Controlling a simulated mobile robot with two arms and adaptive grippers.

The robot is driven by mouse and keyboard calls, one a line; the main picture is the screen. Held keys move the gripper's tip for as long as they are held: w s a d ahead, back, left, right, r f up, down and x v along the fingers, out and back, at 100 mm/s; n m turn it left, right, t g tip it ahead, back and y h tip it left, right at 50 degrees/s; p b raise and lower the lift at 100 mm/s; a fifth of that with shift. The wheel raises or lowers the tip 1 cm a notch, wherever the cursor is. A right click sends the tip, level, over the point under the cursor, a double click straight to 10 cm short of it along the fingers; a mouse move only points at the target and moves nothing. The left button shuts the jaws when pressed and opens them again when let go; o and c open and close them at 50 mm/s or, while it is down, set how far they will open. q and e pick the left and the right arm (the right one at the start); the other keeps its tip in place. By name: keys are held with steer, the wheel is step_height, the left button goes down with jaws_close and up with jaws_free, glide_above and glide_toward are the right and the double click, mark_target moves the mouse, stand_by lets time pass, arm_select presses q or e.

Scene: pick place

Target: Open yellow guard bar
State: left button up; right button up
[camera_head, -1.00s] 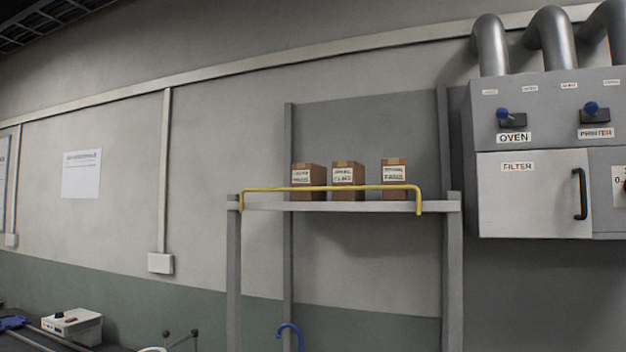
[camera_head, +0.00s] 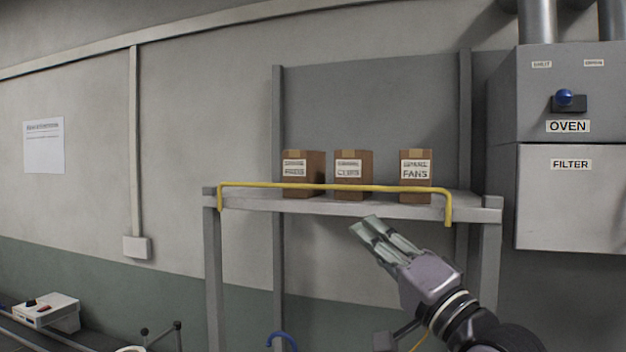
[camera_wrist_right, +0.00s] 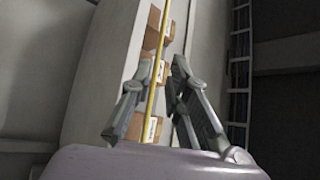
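The yellow guard bar (camera_head: 335,187) runs across the front of the grey shelf (camera_head: 470,208), its bent ends hanging over the shelf's front edge. Three brown labelled boxes (camera_head: 349,190) stand on the shelf behind it. My right gripper (camera_head: 363,225) is just below the shelf edge, under the bar's right half, apart from the bar and pointing up and left. In the right wrist view its two fingers (camera_wrist_right: 162,66) are spread and empty, with the bar (camera_wrist_right: 157,75) passing beyond them. My left gripper is out of view.
A grey cabinet marked OVEN and FILTER (camera_head: 567,205) hangs on the wall to the right. A white box with buttons (camera_head: 48,311) lies low at the left. A blue hook-shaped thing (camera_head: 282,338) shows below the shelf. The space left of the shelf is clear.

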mark_target(318, 187)
steer(key=p+x, duration=0.2)
steer(key=x, duration=0.3)
steer(key=p+x, duration=0.3)
steer(key=x, duration=0.2)
steer(key=p+x, duration=0.2)
steer(key=x, duration=0.3)
steer(key=shift+s+r, duration=0.15)
steer(key=shift+r, duration=0.15)
steer(key=shift+w+a+r+p, duration=0.15)
steer(key=shift+w+a+p, duration=0.4)
steer(key=shift+w, duration=0.2)
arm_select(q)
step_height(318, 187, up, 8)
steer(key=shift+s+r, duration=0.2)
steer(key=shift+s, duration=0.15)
arm_select(e)
steer(key=shift+c, duration=0.3)
jaws_close()
